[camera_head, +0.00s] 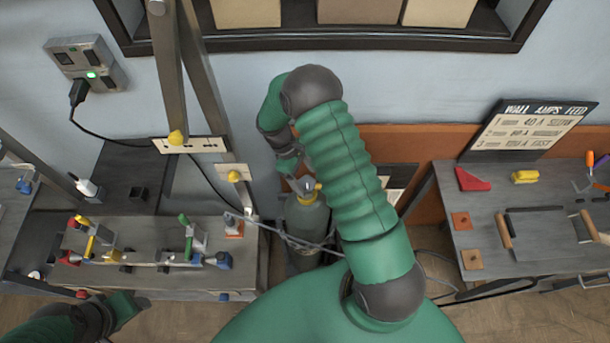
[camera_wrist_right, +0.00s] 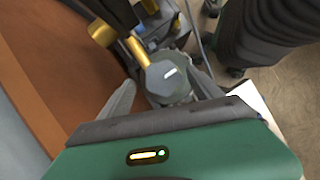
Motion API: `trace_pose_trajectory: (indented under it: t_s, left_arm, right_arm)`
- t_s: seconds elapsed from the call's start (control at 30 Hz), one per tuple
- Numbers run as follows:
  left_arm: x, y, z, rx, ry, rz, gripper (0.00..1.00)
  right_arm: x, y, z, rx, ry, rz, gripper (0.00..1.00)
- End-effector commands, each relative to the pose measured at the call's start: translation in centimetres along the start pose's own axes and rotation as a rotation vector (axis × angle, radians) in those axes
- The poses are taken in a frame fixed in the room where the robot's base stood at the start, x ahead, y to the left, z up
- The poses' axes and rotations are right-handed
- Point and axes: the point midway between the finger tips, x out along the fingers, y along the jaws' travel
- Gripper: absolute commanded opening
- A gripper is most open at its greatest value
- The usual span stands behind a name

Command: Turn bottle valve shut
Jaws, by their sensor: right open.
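A grey gas bottle (camera_head: 307,232) stands upright on the floor by the wall, with a yellow brass valve body (camera_head: 312,198) at its top. In the right wrist view the valve knob (camera_wrist_right: 168,76) is a grey, many-sided cap with a white line on it, beside brass fittings (camera_wrist_right: 134,46). My right gripper (camera_wrist_right: 163,86) is open, with one grey finger on each side of the knob; contact cannot be told. In the head view this gripper (camera_head: 300,180) is over the bottle top and partly hides the valve. My left gripper (camera_head: 125,308) is low at the left, its jaws unclear.
A workbench (camera_head: 150,265) with clamps and tools stands to the left of the bottle. Hoses run around the bottle. A wall socket (camera_head: 88,62) is at upper left.

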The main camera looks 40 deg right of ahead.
Motion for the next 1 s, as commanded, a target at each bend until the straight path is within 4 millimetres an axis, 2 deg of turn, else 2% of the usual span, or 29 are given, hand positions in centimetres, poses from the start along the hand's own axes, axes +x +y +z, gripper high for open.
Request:
trace_pose_trajectory:
  t_s: [0.3,0.77,1.0]
  left_arm:
    - [-0.08,-0.02,-0.01,-0.001,0.0,0.0,0.57]
    - [-0.08,-0.01,-0.01,0.0,0.0,0.0,0.57]
    - [-0.01,-0.01,0.0,0.0,0.0,0.0,0.57]
  right_arm:
    - [0.58,0.05,-0.12,-0.001,0.001,0.0,0.74]
    - [0.56,0.09,0.0,0.0,-0.001,0.0,0.14]
    - [0.59,0.14,0.02,0.014,-0.001,-0.005,0.12]
